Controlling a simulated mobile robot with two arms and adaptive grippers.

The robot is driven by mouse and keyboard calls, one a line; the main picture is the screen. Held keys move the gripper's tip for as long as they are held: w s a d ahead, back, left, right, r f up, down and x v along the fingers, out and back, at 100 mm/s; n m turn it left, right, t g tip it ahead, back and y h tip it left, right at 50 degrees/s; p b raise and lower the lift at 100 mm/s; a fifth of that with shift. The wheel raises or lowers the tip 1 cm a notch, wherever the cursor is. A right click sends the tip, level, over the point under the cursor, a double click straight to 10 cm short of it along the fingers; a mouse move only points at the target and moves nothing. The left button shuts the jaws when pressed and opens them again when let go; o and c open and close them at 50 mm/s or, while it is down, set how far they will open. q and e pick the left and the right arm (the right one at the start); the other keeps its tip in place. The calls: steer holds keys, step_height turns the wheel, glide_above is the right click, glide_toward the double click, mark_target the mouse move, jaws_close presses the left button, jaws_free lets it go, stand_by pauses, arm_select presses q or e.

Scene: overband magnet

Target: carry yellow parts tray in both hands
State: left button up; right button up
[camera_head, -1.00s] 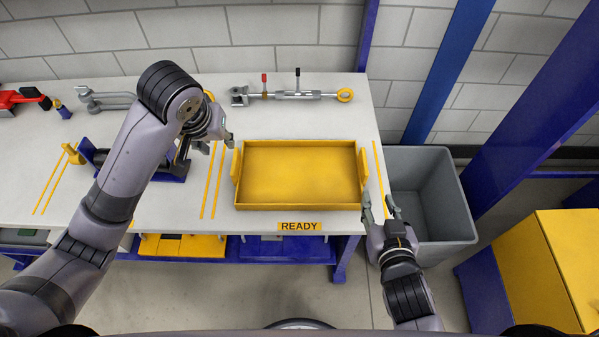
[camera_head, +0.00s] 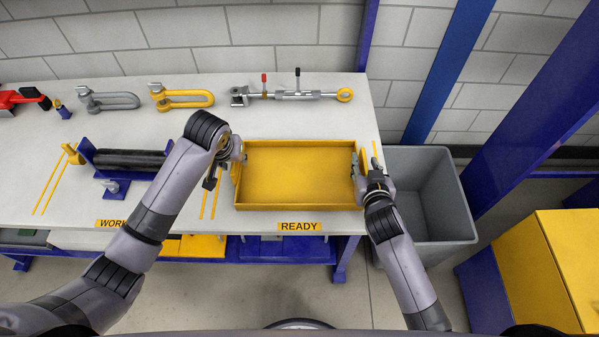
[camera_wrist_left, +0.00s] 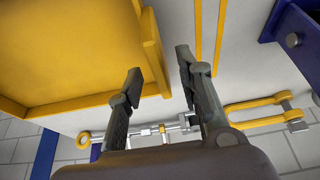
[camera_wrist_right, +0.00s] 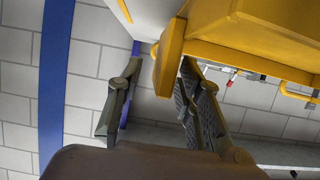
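The yellow parts tray (camera_head: 300,180) sits level on the white table, behind the READY label, with an upright handle plate at each end. My left gripper (camera_head: 228,168) is at its left end. My right gripper (camera_head: 366,164) is at the right end. In the right wrist view, its fingers (camera_wrist_right: 148,105) are open, with the right handle (camera_wrist_right: 168,60) between them, nearer one finger. I cannot tell whether either gripper touches the tray.
A grey bin (camera_head: 430,200) stands right of the table. Behind the tray lies a turnbuckle-like rod (camera_head: 300,95). Grey (camera_head: 110,101) and yellow (camera_head: 182,98) shackles lie at the back left. A dark roller in a blue stand (camera_head: 125,160) is near my left arm.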

arm_select(q)
steer(key=shift+w+f, duration=0.3)
steer(key=shift+f, duration=0.3)
arm_select(e)
steer(key=shift+w+f, duration=0.2)
steer(key=shift+w, duration=0.4)
arm_select(q)
steer(key=shift+c, duration=0.2)
arm_select(e)
steer(key=shift+c, duration=0.2)
arm_select(q)
jaws_close()
arm_select(e)
jaws_close()
